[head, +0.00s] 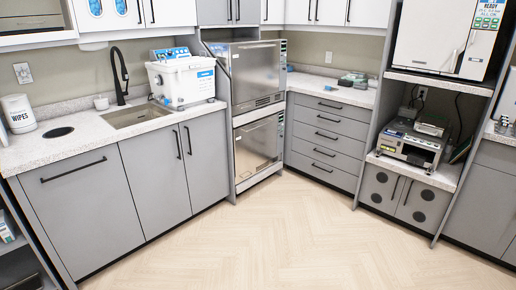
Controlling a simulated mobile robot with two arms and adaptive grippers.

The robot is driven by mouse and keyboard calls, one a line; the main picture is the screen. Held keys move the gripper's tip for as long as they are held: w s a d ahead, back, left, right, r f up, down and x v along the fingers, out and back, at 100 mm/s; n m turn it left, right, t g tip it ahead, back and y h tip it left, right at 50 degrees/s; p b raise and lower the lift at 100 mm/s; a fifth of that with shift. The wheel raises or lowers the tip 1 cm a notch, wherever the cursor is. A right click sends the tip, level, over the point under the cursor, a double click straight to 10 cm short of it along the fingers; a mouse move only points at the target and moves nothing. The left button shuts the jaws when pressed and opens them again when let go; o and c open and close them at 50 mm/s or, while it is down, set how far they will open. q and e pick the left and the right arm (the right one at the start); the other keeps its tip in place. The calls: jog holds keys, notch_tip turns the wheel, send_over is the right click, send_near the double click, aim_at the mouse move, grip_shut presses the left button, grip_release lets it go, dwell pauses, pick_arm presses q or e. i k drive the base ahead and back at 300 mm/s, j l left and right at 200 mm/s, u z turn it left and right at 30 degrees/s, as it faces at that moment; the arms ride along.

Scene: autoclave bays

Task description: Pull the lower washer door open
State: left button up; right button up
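The lower washer (258,150) is a steel unit in a tall grey frame, below the upper washer (257,73). Its door (258,143) looks shut, with a bar along the top edge. Neither of my grippers shows in the head view.
The wood-look floor (260,240) in front is clear. Grey cabinets (165,175) with a sink (138,116) and a white tub (182,82) stand left of the washers. Grey drawers (325,140) stand right. A shelf unit with a steel device (409,145) is further right.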

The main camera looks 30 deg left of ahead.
aim_at(255, 143)
jog(key=i+j+u, duration=0.3)
jog(key=i, duration=0.2)
jog(key=i+j+u, duration=0.15)
jog(key=i+u, duration=0.2)
jog(key=i, duration=0.15)
